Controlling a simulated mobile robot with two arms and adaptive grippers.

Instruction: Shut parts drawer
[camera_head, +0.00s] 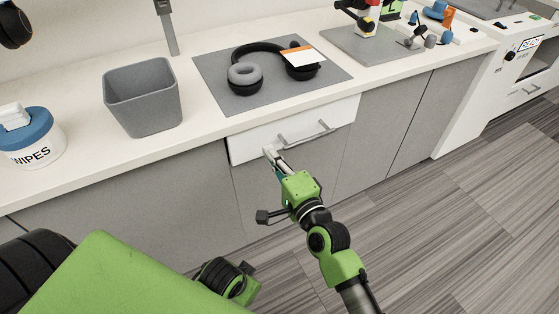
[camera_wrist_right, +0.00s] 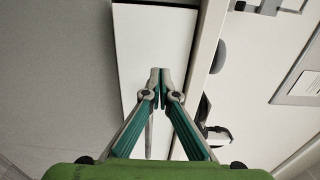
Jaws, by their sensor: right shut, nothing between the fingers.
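The parts drawer (camera_head: 245,147) has a white front with a grey bar handle (camera_head: 307,132). It sits just under the counter edge in the head view, and no inside of it shows. I cannot tell whether a small gap remains behind its front. My right gripper (camera_head: 268,151) is shut and empty at the lower left part of the drawer front, left of the handle. In the right wrist view the fingertips (camera_wrist_right: 160,73) meet in front of the white drawer front (camera_wrist_right: 155,30). Whether they touch it is unclear. My left gripper's fingers do not show.
On the counter (camera_head: 200,149) stand a grey bin (camera_head: 142,97), a wipes tub (camera_head: 32,147) and a grey mat (camera_head: 229,101) with headphones (camera_head: 245,76) and a card (camera_head: 302,57). Grey cabinet doors (camera_head: 365,130) flank the drawer. The floor (camera_head: 450,230) at right is clear.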

